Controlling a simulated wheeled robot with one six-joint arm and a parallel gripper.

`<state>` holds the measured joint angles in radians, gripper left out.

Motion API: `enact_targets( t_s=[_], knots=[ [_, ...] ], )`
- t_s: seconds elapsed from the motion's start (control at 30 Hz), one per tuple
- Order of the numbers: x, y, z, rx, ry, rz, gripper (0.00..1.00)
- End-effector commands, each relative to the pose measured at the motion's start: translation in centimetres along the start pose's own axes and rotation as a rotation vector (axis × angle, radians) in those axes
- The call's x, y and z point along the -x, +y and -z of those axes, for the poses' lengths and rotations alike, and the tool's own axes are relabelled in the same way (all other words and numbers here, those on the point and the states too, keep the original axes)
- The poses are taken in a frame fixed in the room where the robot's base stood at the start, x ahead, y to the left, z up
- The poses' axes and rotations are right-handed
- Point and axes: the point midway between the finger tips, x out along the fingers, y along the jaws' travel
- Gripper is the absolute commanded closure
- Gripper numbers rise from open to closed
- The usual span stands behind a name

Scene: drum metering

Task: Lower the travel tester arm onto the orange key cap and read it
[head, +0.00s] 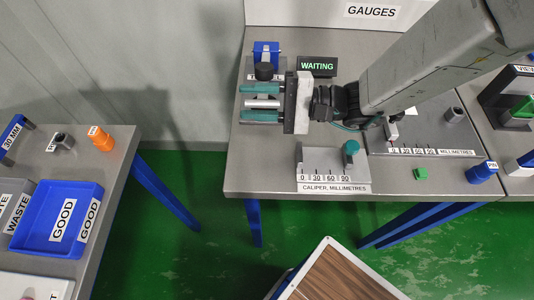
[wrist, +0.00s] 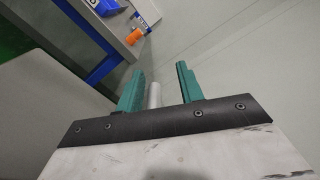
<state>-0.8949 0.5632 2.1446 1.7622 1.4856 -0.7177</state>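My gripper (head: 262,103) has teal fingers spread apart, pointing left above the left part of the gauge bench. In the wrist view the fingers (wrist: 158,88) are also apart. A grey cylinder (wrist: 154,95) shows between them without filling the gap; I cannot tell what it belongs to. An orange object (head: 103,139) stands on the left table.
A caliper gauge (head: 333,172) sits at the bench's front edge, with another millimetre scale (head: 432,152) to its right. A small green block (head: 421,174) and a blue PIN holder (head: 482,172) stand nearby. Blue GOOD tray (head: 93,190) is on the left table. A floor gap separates the tables.

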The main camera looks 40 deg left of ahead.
Motion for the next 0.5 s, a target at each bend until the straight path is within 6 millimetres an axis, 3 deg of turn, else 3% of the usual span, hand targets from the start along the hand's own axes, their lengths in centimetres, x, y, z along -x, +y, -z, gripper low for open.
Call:
enact_targets(
  t_s=[0.2,0.5],
  knots=[
    [1.2,2.2,-5.3,-0.009,0.0,-0.003,0.63],
    [2.6,4.3,-11.6,-0.009,0.0,-0.002,0.63]
  ],
)
